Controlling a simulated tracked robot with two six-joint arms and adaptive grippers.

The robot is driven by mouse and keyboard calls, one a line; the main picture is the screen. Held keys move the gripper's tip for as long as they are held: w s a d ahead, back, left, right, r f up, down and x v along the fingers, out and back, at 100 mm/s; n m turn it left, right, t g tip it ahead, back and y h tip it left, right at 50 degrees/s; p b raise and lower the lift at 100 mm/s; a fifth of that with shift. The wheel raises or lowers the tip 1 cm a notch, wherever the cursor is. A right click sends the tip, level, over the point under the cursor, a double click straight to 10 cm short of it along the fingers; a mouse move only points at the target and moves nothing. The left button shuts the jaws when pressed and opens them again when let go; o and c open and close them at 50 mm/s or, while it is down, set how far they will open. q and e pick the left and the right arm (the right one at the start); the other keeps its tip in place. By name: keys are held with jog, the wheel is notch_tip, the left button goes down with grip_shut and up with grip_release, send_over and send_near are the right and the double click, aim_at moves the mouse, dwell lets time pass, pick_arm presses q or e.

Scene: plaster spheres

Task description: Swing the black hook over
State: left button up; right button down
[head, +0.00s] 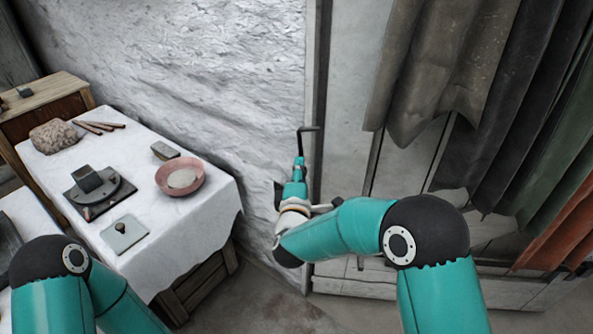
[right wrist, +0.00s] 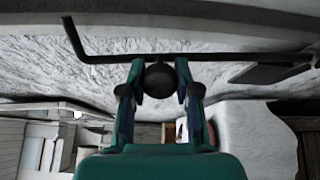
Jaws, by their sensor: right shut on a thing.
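The black hook (head: 301,137) is a thin dark bar with a bent end, in front of the white rough wall beside the door frame. In the right wrist view the hook (right wrist: 110,59) runs across the picture and its left end bends up. My right gripper (head: 298,172) is at the hook's lower part in the head view. In the right wrist view my right gripper (right wrist: 160,76) is shut on a dark round knob (right wrist: 159,80) just below the bar; the knob seems to belong to the hook. My left gripper is out of view.
A dark flat piece (right wrist: 265,73) sits near the bar's right end. At left, a white-clothed table (head: 215,215) bears a pink bowl (head: 166,188), a black stand (head: 90,188) and a rough stone (head: 54,136). Draped cloths (head: 470,70) hang at right.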

jog(key=shift+a+f, duration=0.1)
jog(key=shift+a, duration=0.2)
jog(key=c, duration=0.8)
grip_release()
jog(key=shift+w+f, duration=0.1)
jog(key=shift+c, duration=0.2)
jog(key=s+a, duration=0.1)
jog(key=s, duration=1.1)
jog(key=shift+a, duration=0.3)
